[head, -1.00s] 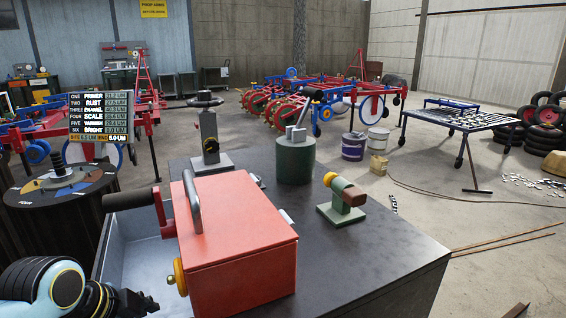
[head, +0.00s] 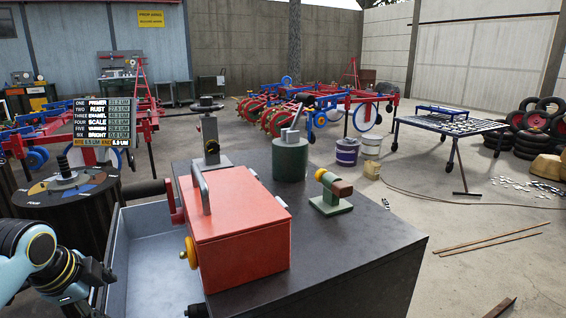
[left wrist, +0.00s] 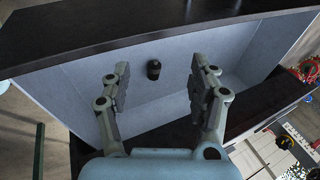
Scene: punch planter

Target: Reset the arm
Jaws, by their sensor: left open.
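My left gripper (head: 100,284) is at the lower left of the head view, beside the open grey bin (head: 145,295) at the bench's left side. In the left wrist view its two fingers (left wrist: 158,88) are spread apart with nothing between them. The wrist view looks down into the pale bin (left wrist: 205,55), where a small dark cylinder (left wrist: 153,69) stands beyond the fingers. The red box (head: 238,225) with a metal handle and brass knob is on the dark bench, right of the gripper. My right gripper is not in view.
The dark bench (head: 370,235) carries a green stand with a brass-tipped piece (head: 330,194), a green drum (head: 290,160) and a grey upright post (head: 210,140). A round table with coloured sectors (head: 65,185) and a lettered board (head: 103,121) stand at left.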

